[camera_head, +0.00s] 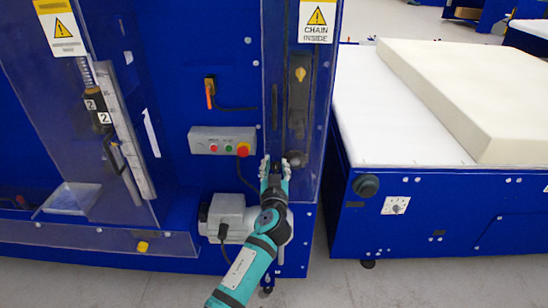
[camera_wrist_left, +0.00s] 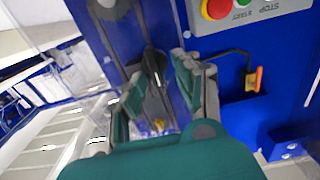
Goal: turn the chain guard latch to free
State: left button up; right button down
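The chain guard (camera_head: 318,110) is a clear panel marked "CHAIN INSIDE" on the blue machine, with the chain parts behind it. A small black latch knob (camera_wrist_left: 154,64) shows in the left wrist view, on the guard's face. My left gripper (camera_head: 276,168) is at the lower part of the guard, its fingers pointing at it. In the left wrist view the gripper (camera_wrist_left: 158,80) is open, with one finger on each side of the knob and gaps visible between. In the head view the knob is mostly hidden by the fingers. My right gripper is in neither view.
A grey control box (camera_head: 221,141) with a red stop button sits left of the gripper. An orange-handled switch (camera_head: 209,92) is above it, and a grey motor (camera_head: 228,214) below. A table with a cream foam block (camera_head: 475,95) stands right, across a narrow gap.

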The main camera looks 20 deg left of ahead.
pick_arm(q)
jog(key=shift+d+r, duration=0.1)
jog(key=shift+s, duration=0.15)
jog(key=shift+c, duration=0.2)
grip_shut()
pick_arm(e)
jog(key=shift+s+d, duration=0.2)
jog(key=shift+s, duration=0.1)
